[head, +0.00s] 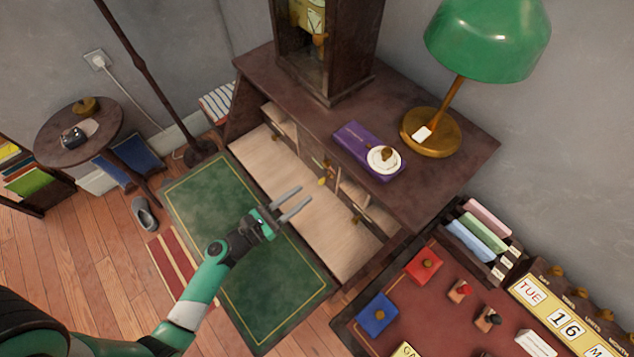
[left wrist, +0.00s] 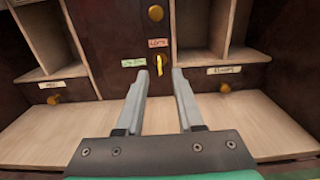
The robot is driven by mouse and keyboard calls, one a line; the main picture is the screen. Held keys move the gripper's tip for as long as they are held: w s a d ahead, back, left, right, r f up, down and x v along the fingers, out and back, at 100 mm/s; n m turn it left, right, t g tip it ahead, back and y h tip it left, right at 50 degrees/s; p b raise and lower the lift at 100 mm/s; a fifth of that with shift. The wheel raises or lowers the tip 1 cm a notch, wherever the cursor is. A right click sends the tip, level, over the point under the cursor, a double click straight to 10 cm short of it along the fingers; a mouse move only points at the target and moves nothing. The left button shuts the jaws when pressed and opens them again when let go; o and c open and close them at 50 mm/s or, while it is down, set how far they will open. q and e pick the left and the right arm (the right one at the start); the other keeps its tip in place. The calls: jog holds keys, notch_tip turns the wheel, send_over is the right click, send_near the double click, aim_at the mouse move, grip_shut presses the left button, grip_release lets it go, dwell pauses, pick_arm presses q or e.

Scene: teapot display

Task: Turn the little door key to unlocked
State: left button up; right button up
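The little door key (left wrist: 159,65) is yellow brass and sits in the small dark door at the middle of the desk's back. It appears upright, with a pinkish label (left wrist: 158,43) above it and a green label (left wrist: 133,63) to its left; the lettering is too small to read surely. It also shows as a small yellow spot in the head view (head: 322,182). My left gripper (head: 304,197) is open and empty over the desk's writing surface. In the left wrist view its fingertips (left wrist: 160,74) lie either side of the key, apparently short of it. My right gripper is not in view.
A round knob (left wrist: 155,13) is above the key. Wooden cubbies and labelled drawers flank the door. The pale writing surface (head: 335,240) is clear. On the desk top stand a purple box (head: 352,142), a green lamp (head: 488,38) and a dark clock case (head: 355,45).

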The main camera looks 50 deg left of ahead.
aim_at(325, 179)
pick_arm(q)
jog(key=w, duration=0.6)
jog(key=shift+w, duration=0.3)
jog(key=shift+c, duration=0.3)
grip_shut()
